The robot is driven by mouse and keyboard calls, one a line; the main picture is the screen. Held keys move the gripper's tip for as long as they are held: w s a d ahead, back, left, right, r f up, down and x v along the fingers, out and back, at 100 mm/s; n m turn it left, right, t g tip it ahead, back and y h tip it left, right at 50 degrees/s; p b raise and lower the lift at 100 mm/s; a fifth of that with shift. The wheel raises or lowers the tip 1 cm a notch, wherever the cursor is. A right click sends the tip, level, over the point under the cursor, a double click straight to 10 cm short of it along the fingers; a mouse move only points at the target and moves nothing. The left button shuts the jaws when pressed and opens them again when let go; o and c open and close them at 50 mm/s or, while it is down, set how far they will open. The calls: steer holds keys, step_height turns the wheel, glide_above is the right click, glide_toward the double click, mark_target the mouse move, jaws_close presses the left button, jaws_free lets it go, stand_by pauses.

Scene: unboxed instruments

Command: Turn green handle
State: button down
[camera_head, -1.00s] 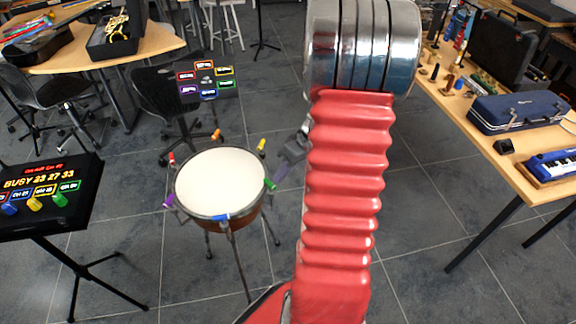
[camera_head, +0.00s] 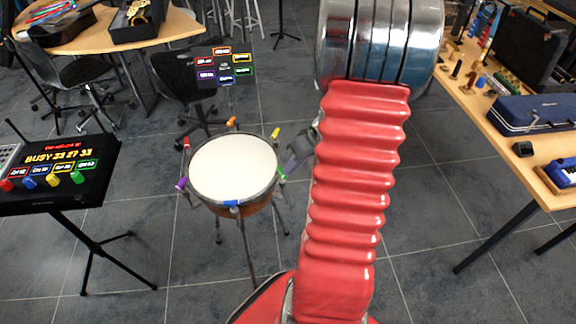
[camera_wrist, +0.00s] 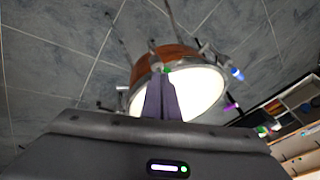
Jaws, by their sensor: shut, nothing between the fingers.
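The green handle (camera_head: 281,175) is a small tapered peg on the right rim of a drum (camera_head: 233,168) with a white head and brown shell. In the wrist view the green handle (camera_wrist: 166,70) shows just beyond my fingertips, partly hidden by them. My gripper (camera_head: 290,172) is dark, shut and empty, and its tips are close to the green handle. In the wrist view my gripper (camera_wrist: 161,76) points at the drum's rim. I cannot tell whether the tips touch the handle.
Orange (camera_head: 231,121), yellow (camera_head: 275,133), red, purple and blue handles sit around the drum rim. A console (camera_head: 60,172) with coloured knobs, one green, stands left. A coloured panel (camera_head: 225,66) stands behind the drum. A wooden table (camera_head: 500,110) with cases is right.

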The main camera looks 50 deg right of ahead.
steer(key=shift+s+a+f+m, duration=0.15)
steer(key=shift+a+f+m, duration=0.05)
steer(key=shift+a+m, duration=0.45)
steer(key=shift+d+f, duration=0.1)
steer(key=shift+d, duration=0.15)
steer(key=shift+w+d+h, duration=0.3)
steer(key=shift+w+d, duration=0.25)
steer(key=shift+r, duration=0.2)
steer(key=s+r, duration=0.7)
steer(key=r, duration=0.4)
steer(key=shift+s, duration=0.15)
